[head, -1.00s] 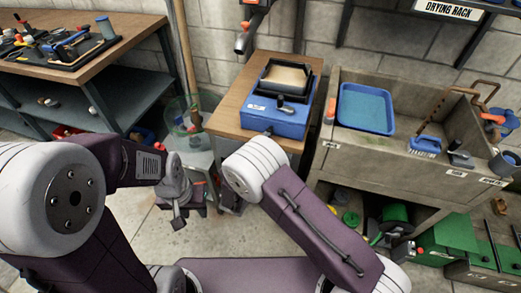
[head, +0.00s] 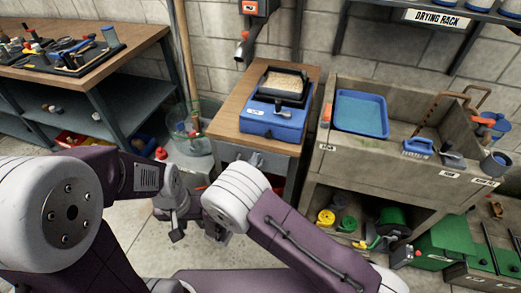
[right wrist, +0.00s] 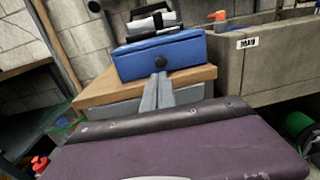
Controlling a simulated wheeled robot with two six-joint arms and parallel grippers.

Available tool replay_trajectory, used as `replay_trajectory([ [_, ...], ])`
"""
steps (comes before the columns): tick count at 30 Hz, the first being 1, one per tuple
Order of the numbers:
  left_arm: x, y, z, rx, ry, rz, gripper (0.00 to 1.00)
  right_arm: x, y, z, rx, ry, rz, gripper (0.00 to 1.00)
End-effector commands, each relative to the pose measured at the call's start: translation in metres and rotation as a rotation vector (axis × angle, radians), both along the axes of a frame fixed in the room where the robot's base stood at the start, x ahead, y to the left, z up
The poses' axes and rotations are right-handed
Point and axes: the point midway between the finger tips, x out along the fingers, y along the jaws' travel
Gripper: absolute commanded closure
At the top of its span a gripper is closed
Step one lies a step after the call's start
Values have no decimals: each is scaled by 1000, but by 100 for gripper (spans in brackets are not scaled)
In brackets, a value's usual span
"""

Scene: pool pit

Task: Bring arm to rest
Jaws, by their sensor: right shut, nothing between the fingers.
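My left gripper (head: 178,228) hangs over the floor in the head view, in front of the wooden-topped cabinet, low between my two arms. Its fingers are small and dark there, and I cannot tell whether they are apart. My right gripper (right wrist: 159,86) shows in the right wrist view as two grey fingers shut together and empty. They point toward the blue box, and my purple arm link covers the view below them. In the head view my right arm comes in from the lower right and is folded; its gripper is mostly hidden behind the arm.
The blue box (head: 272,121) stands on the wooden-topped cabinet (head: 225,122). Right is a stone sink bench with a blue tray (head: 361,114). Left is a tool-covered workbench (head: 140,32). A clear bin (head: 188,125) stands between them. Green boxes (head: 450,240) are lower right.

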Motion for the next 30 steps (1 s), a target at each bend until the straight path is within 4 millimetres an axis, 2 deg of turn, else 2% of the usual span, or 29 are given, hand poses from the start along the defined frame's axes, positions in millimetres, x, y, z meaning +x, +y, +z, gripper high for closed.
replay_trajectory([
  [3,0,0,4,0,0,0,64,-25,11,1,-2,2,5,100],
  [8,0,0,5,0,0,0,64,-45,18,0,-1,1,2,100],
  [19,0,0,5,0,0,0,64,-50,19,-1,-1,2,-1,100],
  [21,0,0,5,0,0,0,64,-49,14,0,6,8,-18,100],
  [23,0,0,5,0,0,0,64,-47,-4,0,34,29,-81,100],
  [26,0,0,5,0,0,0,64,-52,-72,-2,155,107,-327,100],
  [27,0,0,5,0,0,0,64,-62,-107,-4,240,145,-468,100],
  [29,0,0,5,0,0,0,64,-89,-157,-12,402,196,-705,100],
  [30,0,0,5,0,0,0,64,-113,-182,-18,532,217,-869,100],
])
